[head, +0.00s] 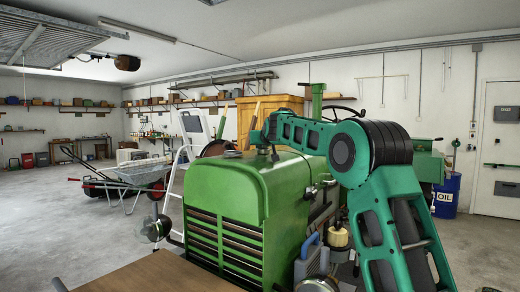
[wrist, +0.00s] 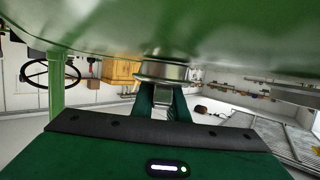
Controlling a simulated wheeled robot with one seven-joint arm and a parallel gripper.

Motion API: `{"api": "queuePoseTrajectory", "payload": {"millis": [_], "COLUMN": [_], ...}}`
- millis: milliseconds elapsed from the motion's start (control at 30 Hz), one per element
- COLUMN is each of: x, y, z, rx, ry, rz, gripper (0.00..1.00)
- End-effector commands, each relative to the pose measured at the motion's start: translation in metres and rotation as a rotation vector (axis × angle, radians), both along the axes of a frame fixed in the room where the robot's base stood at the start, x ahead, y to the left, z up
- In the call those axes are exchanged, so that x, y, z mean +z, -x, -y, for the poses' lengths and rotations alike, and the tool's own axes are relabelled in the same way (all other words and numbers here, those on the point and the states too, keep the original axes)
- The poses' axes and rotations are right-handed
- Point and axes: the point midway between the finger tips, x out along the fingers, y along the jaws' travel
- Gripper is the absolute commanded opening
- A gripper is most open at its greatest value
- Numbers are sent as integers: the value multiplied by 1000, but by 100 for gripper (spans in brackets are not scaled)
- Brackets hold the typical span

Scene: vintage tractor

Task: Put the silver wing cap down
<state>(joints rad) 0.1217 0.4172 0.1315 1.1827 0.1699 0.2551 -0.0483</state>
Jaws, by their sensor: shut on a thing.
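The silver wing cap (wrist: 162,71) is at the tips of my gripper (wrist: 162,92) in the wrist view, with its narrow wing between the two fingers. Its round, wide part faces the green tractor hood (wrist: 160,25), which fills the top of this upside-down view. The cap is very close to the hood; I cannot tell whether it touches. In the head view my gripper (head: 272,150) points down at the top of the hood (head: 232,182), and the cap is too small to make out there. A small grey round fitting (head: 232,154) shows on the hood, left of my gripper.
A wooden tabletop (head: 160,272) is at the front, left of the tractor grille. A wheelbarrow (head: 135,176) and white ladder (head: 178,170) stand to the left. A steering wheel (head: 343,112) rises behind my arm. A blue oil drum (head: 446,195) stands at right.

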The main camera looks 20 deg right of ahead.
Motion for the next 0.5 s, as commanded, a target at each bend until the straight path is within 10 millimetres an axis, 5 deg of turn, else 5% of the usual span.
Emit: {"api": "queuePoseTrajectory", "payload": {"millis": [267,300,333,500], "x": [-3,-2,-2,-2], "y": [0,0,0,0], "z": [0,0,0,0], "rx": [0,0,0,0], "ry": [0,0,0,0], "rz": [1,1,1,0], "gripper": [0,23,30,32]}}
